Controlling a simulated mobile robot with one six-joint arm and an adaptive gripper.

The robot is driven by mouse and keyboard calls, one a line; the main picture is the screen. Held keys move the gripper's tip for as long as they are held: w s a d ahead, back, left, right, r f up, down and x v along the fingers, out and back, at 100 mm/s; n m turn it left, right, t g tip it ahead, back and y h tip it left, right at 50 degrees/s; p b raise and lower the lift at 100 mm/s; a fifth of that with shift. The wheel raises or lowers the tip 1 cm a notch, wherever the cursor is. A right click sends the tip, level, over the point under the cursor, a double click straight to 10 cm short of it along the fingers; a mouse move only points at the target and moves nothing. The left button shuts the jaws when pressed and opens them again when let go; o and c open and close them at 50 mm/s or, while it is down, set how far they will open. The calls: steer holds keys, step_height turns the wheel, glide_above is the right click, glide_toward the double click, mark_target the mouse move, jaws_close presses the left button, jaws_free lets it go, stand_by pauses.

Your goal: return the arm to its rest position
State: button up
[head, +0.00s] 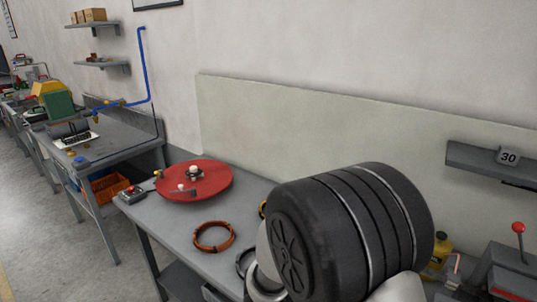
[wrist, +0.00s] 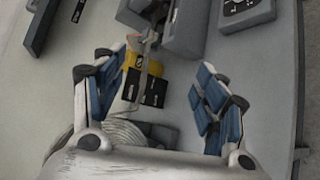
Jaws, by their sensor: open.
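In the wrist view my gripper (wrist: 158,82) is open, with its two blue-padded fingers spread apart and nothing held between them. A yellow and black item (wrist: 143,82) shows beyond the gap between the fingers, and I cannot tell how far off it is. In the head view my arm fills the lower right and hides part of the workbench (head: 190,232). The gripper itself cannot be made out there. A copper coil (head: 213,237) lies flat on the bench, left of my arm and apart from it.
A red disc (head: 194,181) stands on the bench behind the coil. A dark ring (head: 243,262) is partly hidden by my arm. A yellow bottle (head: 441,246) and a grey machine with a red knob (head: 518,228) stand at right.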

steer(key=s+a+r+m+g+y, duration=0.1)
steer(key=s+r+m+y, duration=0.2)
steer(key=s+y, duration=0.3)
steer(key=s+a+r+m+g+y, duration=0.1)
steer(key=s+r+m+y, duration=0.15)
steer(key=s, duration=0.65)
steer(key=s+a+r+t+y, duration=0.1)
steer(key=a+r+t+y, duration=0.3)
steer(key=a+y, duration=0.1)
steer(key=shift+s+a+t, duration=0.25)
steer(key=shift+a+t, duration=0.05)
steer(key=shift+a, duration=0.2)
steer(key=shift+f, duration=0.1)
